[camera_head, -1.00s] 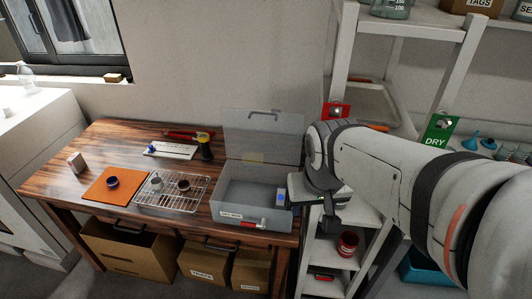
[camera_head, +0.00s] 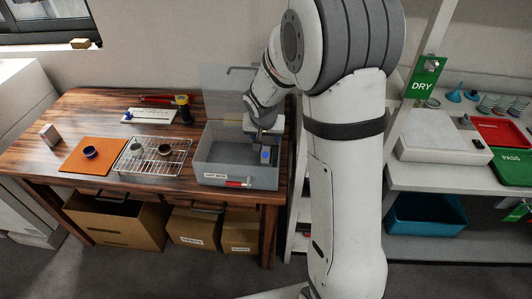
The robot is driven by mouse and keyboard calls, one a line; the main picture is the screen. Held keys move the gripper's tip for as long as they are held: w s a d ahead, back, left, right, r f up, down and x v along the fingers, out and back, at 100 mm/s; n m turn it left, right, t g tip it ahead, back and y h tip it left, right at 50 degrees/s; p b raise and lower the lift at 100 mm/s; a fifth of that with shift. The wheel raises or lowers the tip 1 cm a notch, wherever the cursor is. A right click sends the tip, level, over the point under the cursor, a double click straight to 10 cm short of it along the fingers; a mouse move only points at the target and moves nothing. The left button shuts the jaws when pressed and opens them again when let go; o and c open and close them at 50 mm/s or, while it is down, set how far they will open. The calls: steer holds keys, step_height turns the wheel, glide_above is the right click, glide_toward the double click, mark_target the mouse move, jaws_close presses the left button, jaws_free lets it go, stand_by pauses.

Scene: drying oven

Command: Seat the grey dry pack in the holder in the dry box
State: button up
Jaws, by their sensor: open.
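The dry box (camera_head: 210,170) is a grey, open-topped box with a label on its front, and its clear lid stands raised at the back. Inside it, near the right end, is a small grey piece with a blue mark (camera_head: 266,156), which looks like the dry pack. I cannot tell whether it sits in a holder, because my gripper hides that part. My gripper (camera_head: 262,139) is open and points down over the right part of the box, just above or around this piece; contact is not clear.
A grey block (camera_head: 49,132) stands at the table's left. An orange mat (camera_head: 78,164) with a dark cup and a wire rack (camera_head: 146,174) with two small items lie left of the box. Shelves (camera_head: 445,178) stand at the right. A red-handled item (camera_head: 238,184) is at the box front.

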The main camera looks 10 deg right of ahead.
mark_target(266, 151)
steer(key=x, duration=0.5)
steer(key=shift+f, duration=0.2)
jaws_close()
stand_by(0.4)
